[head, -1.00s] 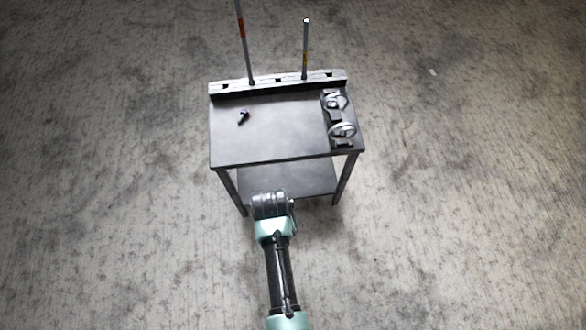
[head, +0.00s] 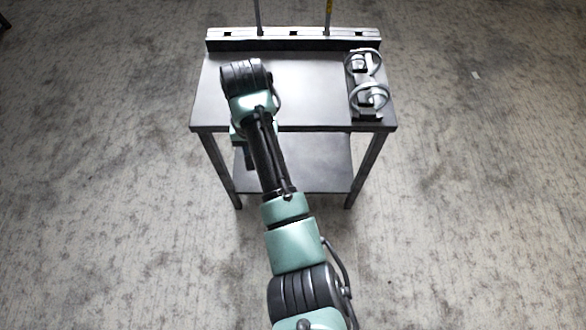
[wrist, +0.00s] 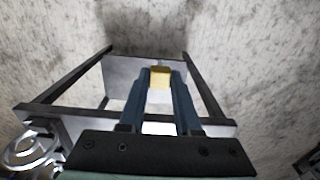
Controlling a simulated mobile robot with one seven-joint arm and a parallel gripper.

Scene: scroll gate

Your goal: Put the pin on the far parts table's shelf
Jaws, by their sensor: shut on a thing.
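The parts table (head: 215,100) is a dark metal table with a lower shelf (head: 310,175) between its legs. The shelf also shows in the wrist view (wrist: 118,72), bare where it can be seen. My gripper (wrist: 160,73) is shut on a small yellow block-like piece, taken as the pin (wrist: 160,79); only its end shows between the fingertips. In the wrist view the fingers overlap the shelf; their distance from it cannot be told. In the head view my arm reaches over the table's left part and mostly hides the gripper and the pin.
A fixture with ring-shaped parts (head: 369,96) stands on the tabletop's right side. A slotted rail (head: 290,40) with two upright rods runs along the back edge. The tabletop's middle is clear. Table legs (head: 368,170) flank the shelf. Open floor surrounds the table.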

